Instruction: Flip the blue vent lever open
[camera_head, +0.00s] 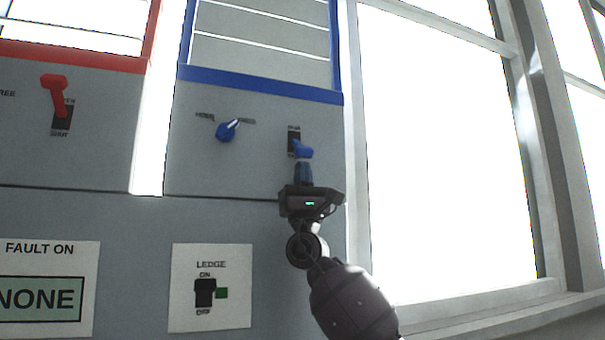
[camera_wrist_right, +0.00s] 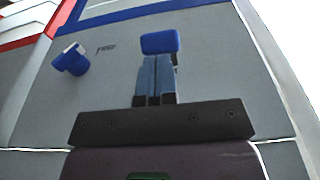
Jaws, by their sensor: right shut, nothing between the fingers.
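The blue vent lever (camera_head: 302,149) sticks out of a dark slot plate (camera_head: 293,136) on the grey panel under the blue-framed vent, its handle pointing down and to the right. In the right wrist view the blue lever end (camera_wrist_right: 161,43) is just beyond my fingertips. My right gripper (camera_head: 303,166) is below the lever, pointing up, its fingers shut and empty. In the right wrist view the closed fingers (camera_wrist_right: 156,60) seem to meet the lever's lower edge; I cannot tell if they touch. My left gripper is not in view.
A blue knob (camera_head: 227,130) is left of the lever on the same panel. A red lever (camera_head: 55,92) is on the left panel. Below are a black LEDGE switch (camera_head: 205,293) and a FAULT ON sign (camera_head: 40,290). A bright window frame (camera_head: 355,150) stands at right.

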